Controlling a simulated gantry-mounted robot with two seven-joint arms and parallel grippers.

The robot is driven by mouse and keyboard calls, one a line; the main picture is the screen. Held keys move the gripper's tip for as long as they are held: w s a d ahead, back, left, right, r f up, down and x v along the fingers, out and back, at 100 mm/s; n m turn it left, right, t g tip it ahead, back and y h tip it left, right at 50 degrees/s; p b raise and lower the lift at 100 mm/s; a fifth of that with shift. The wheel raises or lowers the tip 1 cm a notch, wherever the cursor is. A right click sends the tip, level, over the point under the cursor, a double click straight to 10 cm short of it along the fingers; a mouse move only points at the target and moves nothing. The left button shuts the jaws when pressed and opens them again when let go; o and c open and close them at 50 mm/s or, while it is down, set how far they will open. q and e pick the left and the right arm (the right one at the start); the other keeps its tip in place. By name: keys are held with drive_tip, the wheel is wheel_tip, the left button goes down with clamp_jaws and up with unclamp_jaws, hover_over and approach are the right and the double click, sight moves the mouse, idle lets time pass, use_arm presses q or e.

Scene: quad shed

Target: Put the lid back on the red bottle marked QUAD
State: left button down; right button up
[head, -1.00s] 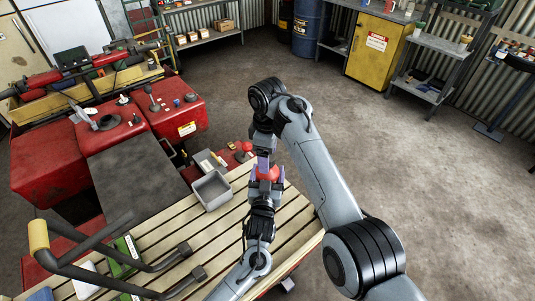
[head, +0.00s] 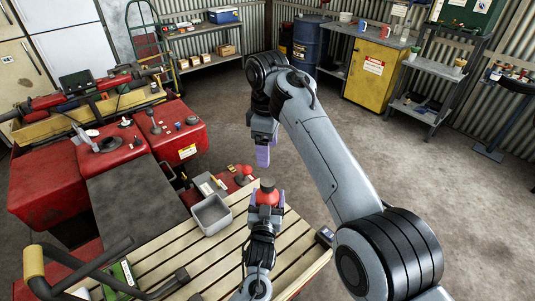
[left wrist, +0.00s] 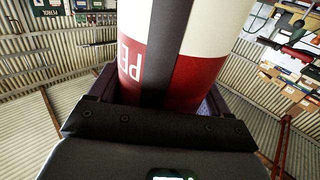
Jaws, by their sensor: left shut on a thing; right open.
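My left gripper (head: 264,212) is shut around a bottle (head: 267,197) and holds it upright over the bench's far end. From above it looks red, with a small dark grey piece on top; I cannot tell whether that is the lid or the neck. In the left wrist view the bottle (left wrist: 200,80) is a large red and white cylinder with a dark vertical band and partly hidden white lettering. My right gripper (head: 263,156), with purple fingers, is open and empty just above and behind the bottle, apart from it.
A slatted bench (head: 190,245) lies below, with a grey open bin (head: 212,216) on it left of the bottle. A small red round-topped object (head: 243,173) stands behind the bin. The red quad (head: 110,148) is at the left. The floor to the right is clear.

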idle(0.3)
use_arm(q)
unclamp_jaws()
drive_tip(key=s+a, duration=0.1)
drive_tip(key=s, duration=0.9)
drive_tip(key=shift+s+p, duration=0.3)
drive_tip(key=shift+s, duration=0.1)
drive_tip(key=shift+a, duration=0.1)
